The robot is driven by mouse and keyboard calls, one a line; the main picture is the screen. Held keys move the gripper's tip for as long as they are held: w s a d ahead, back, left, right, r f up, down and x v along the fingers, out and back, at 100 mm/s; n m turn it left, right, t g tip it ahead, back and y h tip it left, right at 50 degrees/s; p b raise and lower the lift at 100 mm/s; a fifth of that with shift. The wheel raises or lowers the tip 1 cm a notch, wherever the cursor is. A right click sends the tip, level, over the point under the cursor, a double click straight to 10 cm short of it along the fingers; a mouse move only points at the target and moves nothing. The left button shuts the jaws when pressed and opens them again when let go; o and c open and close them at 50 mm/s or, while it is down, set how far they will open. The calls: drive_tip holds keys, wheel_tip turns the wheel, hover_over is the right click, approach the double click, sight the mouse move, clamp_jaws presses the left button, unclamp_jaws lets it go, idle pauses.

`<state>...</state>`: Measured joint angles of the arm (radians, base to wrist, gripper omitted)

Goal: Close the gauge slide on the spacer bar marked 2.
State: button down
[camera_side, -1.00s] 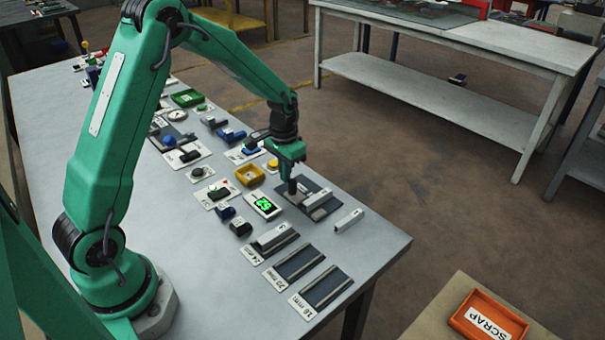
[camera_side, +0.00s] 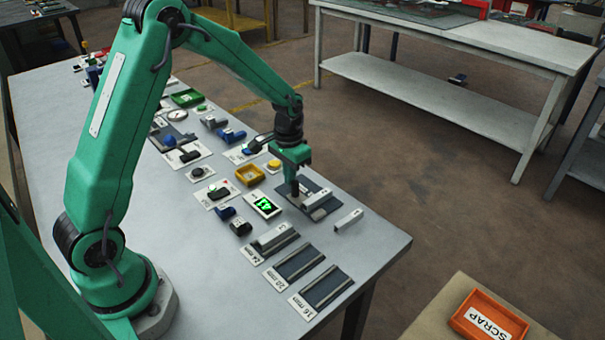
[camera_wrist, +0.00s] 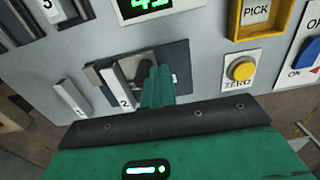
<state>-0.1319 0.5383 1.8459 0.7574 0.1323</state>
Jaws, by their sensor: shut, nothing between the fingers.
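My gripper (camera_wrist: 157,85) is shut and empty, fingers pointing down at the dark gauge plate; its tip also shows in the side view (camera_side: 295,189). The spacer bar marked 2 (camera_wrist: 120,88) is a pale bar lying on the gauge plate (camera_wrist: 179,54); in the side view (camera_side: 317,201) it lies just right of my fingers. The grey gauge slide (camera_wrist: 146,62) stands between bar and fingers, partly hidden by the fingers. My fingers seem to be against its side away from the bar. A narrow gap seems to show between slide and bar. A green-lit display (camera_side: 265,206) sits beside the gauge.
Another pale bar, marked 1 (camera_wrist: 72,98), lies on the bench outside the gauge; it also shows in the side view (camera_side: 348,220). A yellow ZERO button (camera_wrist: 242,70) and yellow PICK tray (camera_wrist: 262,20) are nearby. Labelled mm slots (camera_side: 327,287) line the front edge.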

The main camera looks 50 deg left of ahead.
drive_tip(key=shift+d, duration=1.1)
drive_tip(key=shift+r, duration=0.1)
idle(0.8)
drive_tip(key=shift+a+r, duration=0.15)
drive_tip(key=shift+r, duration=0.9)
drive_tip(key=shift+a+r, duration=0.2)
drive_tip(key=shift+r, duration=0.8)
drive_tip(key=shift+a+r, duration=0.15)
drive_tip(key=shift+r, duration=1.2)
drive_tip(key=shift+s+r, duration=0.1)
drive_tip(key=shift+r, duration=0.15)
drive_tip(key=s+d+r+t, duration=0.3)
drive_tip(key=s+r, duration=0.7)
drive_tip(key=r, duration=0.1)
drive_tip(key=s+d+r+t, duration=0.1)
drive_tip(key=s+r+t, duration=0.1)
drive_tip(key=s, duration=1)
drive_tip(key=shift+s+d+r+t, duration=0.2)
drive_tip(key=shift+d+r+t, duration=0.1)
drive_tip(key=shift+d, duration=0.1)
